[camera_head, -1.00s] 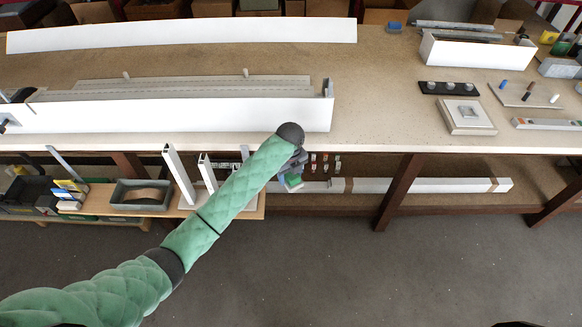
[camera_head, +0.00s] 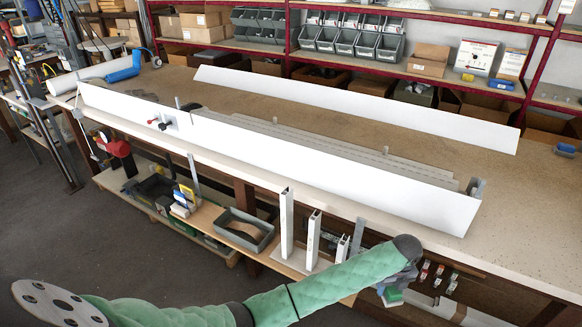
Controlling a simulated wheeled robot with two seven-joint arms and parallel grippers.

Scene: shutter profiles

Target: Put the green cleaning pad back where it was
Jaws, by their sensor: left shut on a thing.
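My left arm comes in from the lower left, and its gripper (camera_head: 396,283) hangs just in front of the workbench's front edge, at the lower right of the view. It is shut on the green cleaning pad (camera_head: 392,297), a small green piece showing just under the gripper. The wrist hides much of the fingers and the pad. My right gripper is not in view.
A lower shelf (camera_head: 205,214) under the workbench (camera_head: 520,255) carries a grey tray (camera_head: 243,230), upright white profiles (camera_head: 287,224), and yellow and blue packs (camera_head: 185,201). A long white profile (camera_head: 300,150) lies along the bench. Open floor lies at left.

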